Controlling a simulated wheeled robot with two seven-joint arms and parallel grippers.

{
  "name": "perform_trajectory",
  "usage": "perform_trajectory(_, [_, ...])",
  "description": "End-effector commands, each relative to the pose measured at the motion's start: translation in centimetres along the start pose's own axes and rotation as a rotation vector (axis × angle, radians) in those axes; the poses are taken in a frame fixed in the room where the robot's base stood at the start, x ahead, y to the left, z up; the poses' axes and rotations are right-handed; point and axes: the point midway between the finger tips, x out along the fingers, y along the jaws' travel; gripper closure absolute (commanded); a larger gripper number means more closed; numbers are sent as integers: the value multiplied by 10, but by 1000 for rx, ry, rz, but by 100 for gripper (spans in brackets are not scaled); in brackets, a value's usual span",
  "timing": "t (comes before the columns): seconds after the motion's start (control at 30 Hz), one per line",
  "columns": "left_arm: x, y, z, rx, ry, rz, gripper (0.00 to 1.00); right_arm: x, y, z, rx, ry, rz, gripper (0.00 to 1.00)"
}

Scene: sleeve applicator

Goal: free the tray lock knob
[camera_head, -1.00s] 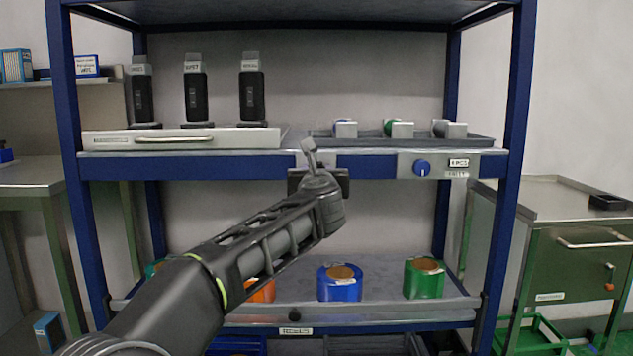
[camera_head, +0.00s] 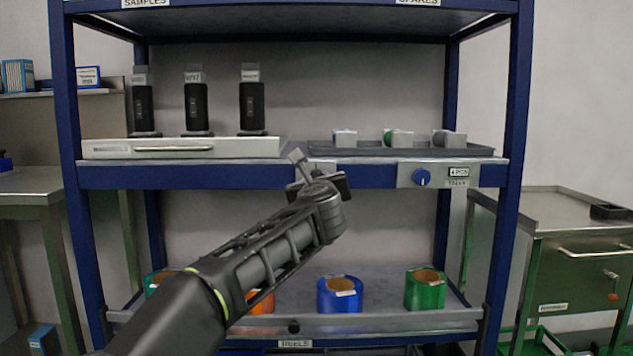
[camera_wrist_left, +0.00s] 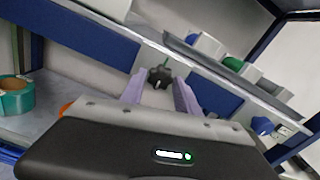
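A black lobed knob (camera_wrist_left: 160,76) shows on the shelf's front edge in the left wrist view, with a small green part above it. My left gripper (camera_wrist_left: 159,92) points at it, its two pale fingers apart on either side of the knob; I cannot tell how deep the knob sits between them. In the head view my left gripper (camera_head: 318,182) is tilted in front of a metal plate on the shelf edge and hides the black knob. A blue knob (camera_head: 421,177) sits farther right on a labelled metal plate, and also shows in the left wrist view (camera_wrist_left: 262,125). My right gripper is not seen.
A dark tray (camera_head: 470,150) with white pieces lies on the shelf above the plates. Left of it, three black devices stand on a pale drawer unit (camera_head: 240,147). Coloured reels, one blue (camera_head: 340,297), stand on the lower shelf. A cart (camera_head: 560,240) stands at right.

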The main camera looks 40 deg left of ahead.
Motion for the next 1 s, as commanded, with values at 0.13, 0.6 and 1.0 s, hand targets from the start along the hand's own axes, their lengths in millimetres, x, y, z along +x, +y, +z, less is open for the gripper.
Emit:
perform_trajectory(0.13, [0,0,1,1,-1,0,49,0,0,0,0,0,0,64])
perform_trajectory(0.6, [-12,0,2,2,-3,-1,45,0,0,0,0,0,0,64])
perform_trajectory(1.0, [-71,0,2,2,-2,-1,45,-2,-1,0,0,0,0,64])
